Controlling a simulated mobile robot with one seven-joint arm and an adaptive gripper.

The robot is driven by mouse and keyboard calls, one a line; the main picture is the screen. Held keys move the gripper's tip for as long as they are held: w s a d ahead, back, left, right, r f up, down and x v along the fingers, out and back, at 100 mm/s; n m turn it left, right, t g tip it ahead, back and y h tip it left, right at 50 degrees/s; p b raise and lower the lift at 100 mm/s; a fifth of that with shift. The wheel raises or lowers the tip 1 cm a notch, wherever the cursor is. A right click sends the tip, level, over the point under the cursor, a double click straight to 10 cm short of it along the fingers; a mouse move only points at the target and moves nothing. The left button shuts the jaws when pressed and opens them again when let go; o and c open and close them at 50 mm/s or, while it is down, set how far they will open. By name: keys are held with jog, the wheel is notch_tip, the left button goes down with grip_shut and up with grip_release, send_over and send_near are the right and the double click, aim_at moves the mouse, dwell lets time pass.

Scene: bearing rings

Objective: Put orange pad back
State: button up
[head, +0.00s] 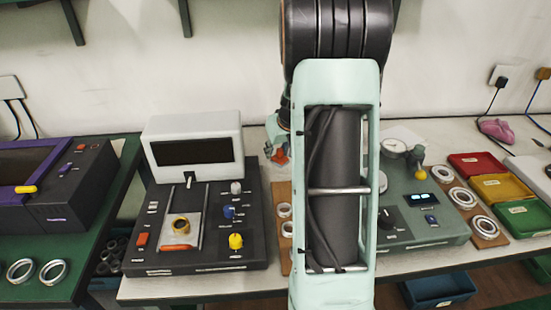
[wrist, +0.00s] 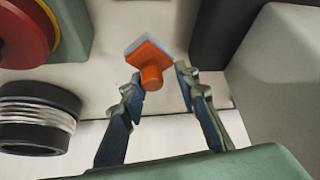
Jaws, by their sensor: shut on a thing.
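The orange pad (wrist: 152,66) has a round orange knob and a square plate with a pale grey-blue face. In the wrist view it is at my fingertips, with its knob towards me. My gripper (wrist: 160,76) is shut on it. In the head view the orange pad (head: 281,157) shows small, just left of my arm, below my gripper (head: 274,131). My arm hides part of the bench there. Whether the pad touches the surface behind it, I cannot tell.
Left of my arm is a dark machine (head: 195,262) with a white display box (head: 192,135), knobs and a ring on its plate. Right of it stand a green gauge unit (head: 420,238) and red, yellow and green trays (head: 477,166). Rings lie on brown boards nearby.

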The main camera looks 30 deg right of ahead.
aim_at(277, 157)
jog(key=shift+w+d+f, duration=0.15)
jog(key=shift+w+f, duration=0.1)
jog(key=shift+f, duration=0.1)
jog(key=shift+w+f+b, duration=0.1)
jog(key=shift+f+b, duration=0.2)
jog(key=shift+f, duration=1.25)
jog(key=shift+f, duration=0.2)
jog(key=o, duration=1.2)
jog(key=shift+o, duration=0.2)
jog(key=shift+r, duration=0.1)
jog(key=shift+r, duration=0.4)
jog(key=p+v, duration=0.1)
jog(key=v, duration=1)
jog(key=shift+s, duration=0.35)
